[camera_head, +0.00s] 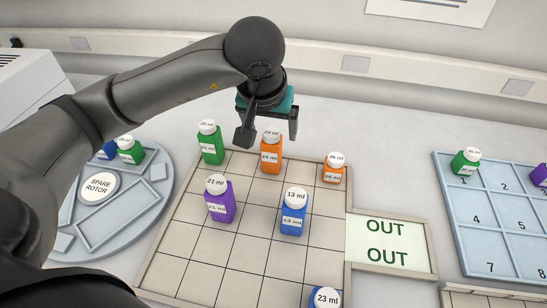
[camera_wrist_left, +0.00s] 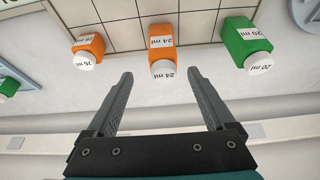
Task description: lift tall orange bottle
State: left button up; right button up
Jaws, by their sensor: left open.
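The tall orange bottle (camera_head: 270,155), with a white cap and a 24 ml label, stands upright on the back part of the tiled grid board. A shorter orange bottle (camera_head: 333,174) marked 26 ml stands to its right. My left gripper (camera_head: 267,138) is open and empty, at the tall orange bottle's back side and above it. In the left wrist view, the tall orange bottle (camera_wrist_left: 162,45) lies ahead of the two open fingertips, roughly centred between them and apart from them. My right gripper is not in view.
On the board (camera_head: 235,258), a green bottle (camera_head: 211,146) stands left of the tall orange one, with purple (camera_head: 219,203) and blue (camera_head: 293,213) bottles in front. A spare rotor (camera_head: 110,225) lies left, a numbered rack (camera_head: 495,230) right.

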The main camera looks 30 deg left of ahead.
aim_at(273, 137)
pick_arm(q)
jog(key=x, duration=0.4)
jog(key=shift+w+f, duration=0.1)
jog(key=shift+f, duration=0.05)
jog(key=shift+a+b+x, duration=0.1)
jog(key=shift+b+x, duration=0.1)
jog(key=shift+x, duration=1.2)
jog(key=shift+a+b+x, duration=0.15)
jog(key=shift+x, duration=1.25)
jog(key=shift+c, duration=0.4)
grip_shut()
